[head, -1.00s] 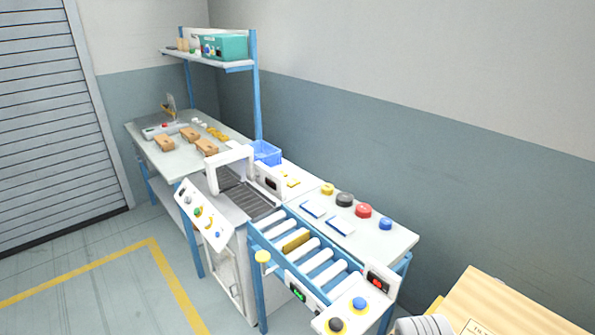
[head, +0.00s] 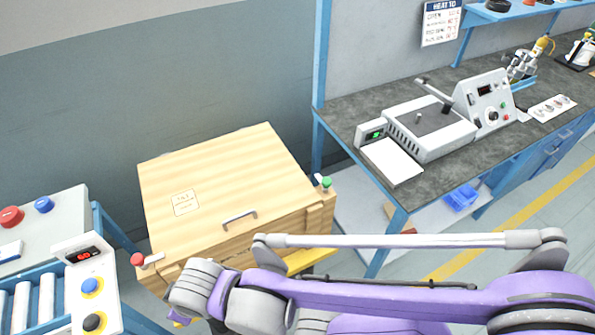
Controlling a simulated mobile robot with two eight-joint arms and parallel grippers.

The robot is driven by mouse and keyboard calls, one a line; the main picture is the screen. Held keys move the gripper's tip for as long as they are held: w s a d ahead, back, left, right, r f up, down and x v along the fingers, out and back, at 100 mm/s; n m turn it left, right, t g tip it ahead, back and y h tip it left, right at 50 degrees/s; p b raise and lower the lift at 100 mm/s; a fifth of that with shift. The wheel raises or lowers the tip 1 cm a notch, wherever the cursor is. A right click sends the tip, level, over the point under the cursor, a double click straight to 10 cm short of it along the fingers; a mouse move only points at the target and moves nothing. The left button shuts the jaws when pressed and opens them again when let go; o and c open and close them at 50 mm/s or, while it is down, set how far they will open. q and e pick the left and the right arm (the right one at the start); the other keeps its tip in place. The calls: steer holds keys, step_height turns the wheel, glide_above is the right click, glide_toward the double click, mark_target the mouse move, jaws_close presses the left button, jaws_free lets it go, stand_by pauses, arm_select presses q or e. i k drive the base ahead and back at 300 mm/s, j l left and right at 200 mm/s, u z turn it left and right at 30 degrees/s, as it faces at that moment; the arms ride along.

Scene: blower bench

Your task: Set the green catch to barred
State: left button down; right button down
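The green catch (head: 326,183) is a small green knob with a pale lever on the right side of a wooden crate (head: 225,185) in the head view. It is too small to tell which setting it is in. A red catch (head: 138,260) with a pale lever sits at the crate's front left corner. The crate's lid is down, with a grey handle (head: 240,220) at its front edge. My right arm crosses the bottom of the view in front of the crate, well apart from the green catch. Its fingertips do not show. My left gripper is out of view.
A roller conveyor (head: 35,300) with a button panel (head: 90,290) stands to the left. A dark-topped bench (head: 455,165) with a blower device (head: 430,125) stands to the right. The space above the crate is free.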

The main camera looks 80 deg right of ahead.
mark_target(326, 181)
steer(key=z, duration=2.9)
steer(key=i+l, duration=0.4)
steer(key=i+l+u, duration=0.15)
steer(key=i+l, duration=0.2)
steer(key=l, duration=0.2)
